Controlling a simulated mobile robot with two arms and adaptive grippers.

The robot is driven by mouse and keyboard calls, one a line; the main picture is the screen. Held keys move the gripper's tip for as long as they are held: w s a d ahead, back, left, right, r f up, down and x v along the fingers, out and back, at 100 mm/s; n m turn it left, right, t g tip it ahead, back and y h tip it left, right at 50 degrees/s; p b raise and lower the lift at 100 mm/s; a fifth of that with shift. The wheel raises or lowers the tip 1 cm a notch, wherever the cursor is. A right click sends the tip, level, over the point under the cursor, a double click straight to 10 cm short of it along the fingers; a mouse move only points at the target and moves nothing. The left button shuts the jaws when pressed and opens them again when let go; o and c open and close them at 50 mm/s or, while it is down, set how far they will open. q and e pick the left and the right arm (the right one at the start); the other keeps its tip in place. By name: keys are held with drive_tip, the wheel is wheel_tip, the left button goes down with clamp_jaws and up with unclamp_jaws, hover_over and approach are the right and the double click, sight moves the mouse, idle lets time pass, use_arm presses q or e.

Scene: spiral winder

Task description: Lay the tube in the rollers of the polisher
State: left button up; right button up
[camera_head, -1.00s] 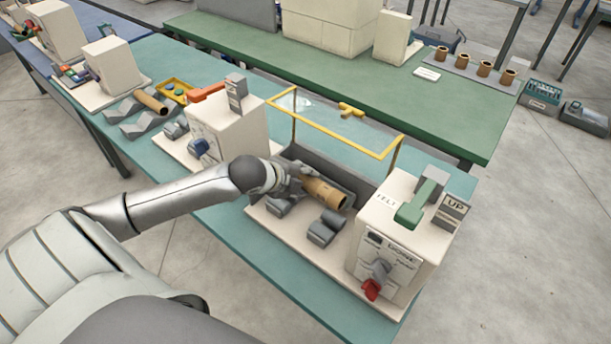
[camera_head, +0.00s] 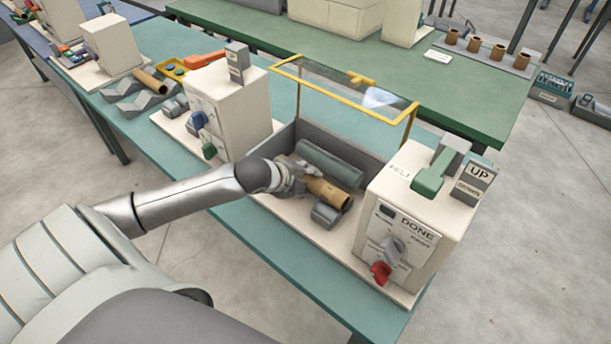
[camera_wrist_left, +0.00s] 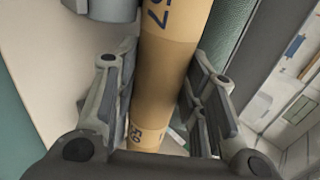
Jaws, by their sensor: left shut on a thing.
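My left gripper (camera_head: 298,179) is shut on the brown tube (camera_head: 329,194), holding it near its left end over the polisher's bed (camera_head: 283,208). In the left wrist view, the tube (camera_wrist_left: 166,65) runs between the two fingers (camera_wrist_left: 160,100), with dark lettering on it. A short grey roller (camera_head: 327,215) lies in front of the tube's right part. A long grey-green roller (camera_head: 331,163) lies behind it. The wrist view shows the tube between the grey roller (camera_wrist_left: 112,9) and the textured green roller (camera_wrist_left: 233,30). Whether the tube touches them I cannot tell. My right gripper is not in view.
The yellow-framed clear guard (camera_head: 342,84) stands raised over the bed. The polisher's control box (camera_head: 405,228), with a red knob and green handle, stands right. Another machine (camera_head: 228,110) stands left, with grey V-blocks (camera_head: 140,106) beyond it. A green bench (camera_head: 440,95) is behind.

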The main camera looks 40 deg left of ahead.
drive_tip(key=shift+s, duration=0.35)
use_arm(q)
drive_tip(key=o, duration=1.1)
drive_tip(key=shift+s, duration=0.1)
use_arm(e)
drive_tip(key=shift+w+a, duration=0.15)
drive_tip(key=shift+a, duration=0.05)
use_arm(q)
drive_tip(key=v, duration=1.1)
drive_tip(key=shift+s+r, duration=0.25)
drive_tip(key=shift+r, duration=0.05)
drive_tip(key=shift+r, duration=0.1)
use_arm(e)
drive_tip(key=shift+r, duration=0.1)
